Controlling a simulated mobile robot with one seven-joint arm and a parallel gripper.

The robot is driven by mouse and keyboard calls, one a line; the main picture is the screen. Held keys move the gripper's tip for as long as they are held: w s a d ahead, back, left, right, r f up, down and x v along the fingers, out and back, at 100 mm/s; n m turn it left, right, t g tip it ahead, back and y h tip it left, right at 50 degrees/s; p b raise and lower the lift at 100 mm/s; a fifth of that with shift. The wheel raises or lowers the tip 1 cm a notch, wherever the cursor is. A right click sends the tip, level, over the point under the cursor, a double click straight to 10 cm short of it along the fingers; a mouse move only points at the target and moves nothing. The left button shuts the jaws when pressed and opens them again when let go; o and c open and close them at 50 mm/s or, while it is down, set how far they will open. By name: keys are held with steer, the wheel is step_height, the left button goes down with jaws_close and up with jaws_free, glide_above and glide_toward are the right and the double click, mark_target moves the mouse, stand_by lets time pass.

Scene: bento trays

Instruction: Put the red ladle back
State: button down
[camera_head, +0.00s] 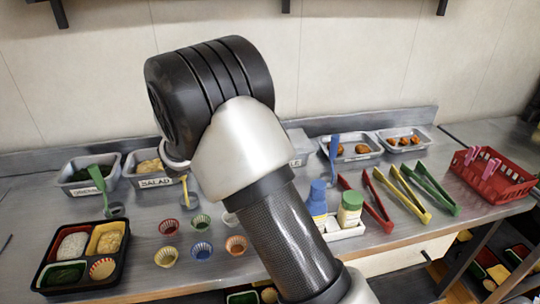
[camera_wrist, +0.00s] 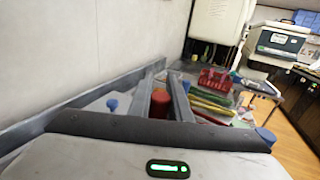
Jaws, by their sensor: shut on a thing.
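In the wrist view, a red cylindrical end, seemingly the red ladle's handle (camera_wrist: 160,104), stands between the two fingers of my gripper (camera_wrist: 168,92). My gripper is shut on it. The ladle's bowl is hidden. In the head view my arm covers the gripper and the red ladle, so what lies under them cannot be seen. A green ladle (camera_head: 98,180) and a yellow ladle (camera_head: 185,188) stand at the left, by small metal cups. A blue ladle (camera_head: 333,150) leans at a food tray (camera_head: 350,159).
Right are two bottles (camera_head: 348,208), red, yellow and green tongs (camera_head: 430,190), and a red basket (camera_head: 515,192). The wall (camera_head: 380,70) is close behind.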

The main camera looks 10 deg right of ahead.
steer(key=shift+f+b, duration=0.5)
steer(key=shift+f, duration=2.1)
steer(key=shift+f, duration=0.15)
steer(key=c, duration=1.6)
jaws_free()
steer(key=shift+c, duration=0.2)
steer(key=p+v, duration=0.2)
steer(key=v, duration=1)
